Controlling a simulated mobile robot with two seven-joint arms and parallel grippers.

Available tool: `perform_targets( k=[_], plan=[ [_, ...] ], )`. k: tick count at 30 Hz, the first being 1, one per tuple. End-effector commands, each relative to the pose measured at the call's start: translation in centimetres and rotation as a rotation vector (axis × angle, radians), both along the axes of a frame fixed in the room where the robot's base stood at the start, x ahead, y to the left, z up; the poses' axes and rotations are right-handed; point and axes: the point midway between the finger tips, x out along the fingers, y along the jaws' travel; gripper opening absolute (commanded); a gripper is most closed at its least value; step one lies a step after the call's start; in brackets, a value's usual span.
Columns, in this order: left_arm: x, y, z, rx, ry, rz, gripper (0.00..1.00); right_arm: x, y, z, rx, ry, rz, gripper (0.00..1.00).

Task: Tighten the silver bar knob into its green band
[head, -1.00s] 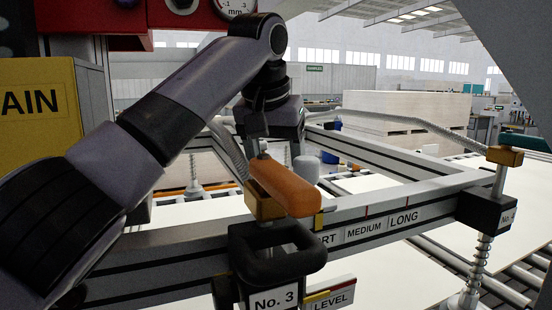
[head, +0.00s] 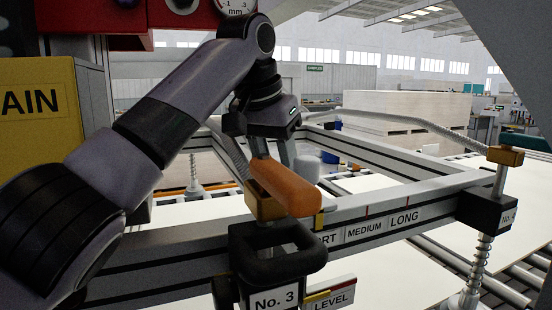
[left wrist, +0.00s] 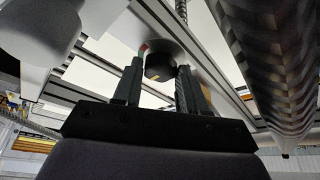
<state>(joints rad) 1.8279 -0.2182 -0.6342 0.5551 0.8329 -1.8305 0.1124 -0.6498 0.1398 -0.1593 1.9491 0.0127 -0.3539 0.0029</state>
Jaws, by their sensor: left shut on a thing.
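In the left wrist view a round black knob (left wrist: 160,60) with a small orange-yellow mark sits at a silver bar (left wrist: 190,52). A small red and green mark (left wrist: 143,47) shows beside the knob. My left gripper (left wrist: 160,72) has one finger on each side of the knob and is shut on it. In the head view my left gripper (head: 273,148) points down behind an orange handle (head: 287,187). The handle hides its fingertips and the knob there. Whether the knob's pointer lies in the green cannot be told. My right gripper is not in view.
A black suction-cup bracket labelled No. 3 (head: 277,270) stands in front of my left gripper. The frame beam (head: 350,214) carries SHORT, MEDIUM and LONG labels. A spring-mounted cup post (head: 478,262) stands at right. A ribbed hose (left wrist: 268,60) passes close to the gripper's right.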

Motion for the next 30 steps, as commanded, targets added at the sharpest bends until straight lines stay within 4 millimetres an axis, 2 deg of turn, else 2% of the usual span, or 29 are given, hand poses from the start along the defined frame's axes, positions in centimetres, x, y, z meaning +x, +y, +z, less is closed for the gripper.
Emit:
perform_targets(
  k=[15, 30],
  plan=[
    [0.15, 0.21, 0.04, -0.001, 0.000, -0.299, 0.11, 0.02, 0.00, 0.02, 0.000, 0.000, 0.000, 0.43],
    [0.19, 0.24, 0.10, 0.001, -0.002, -0.345, 0.11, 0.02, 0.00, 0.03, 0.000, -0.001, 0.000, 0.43]
  ],
)
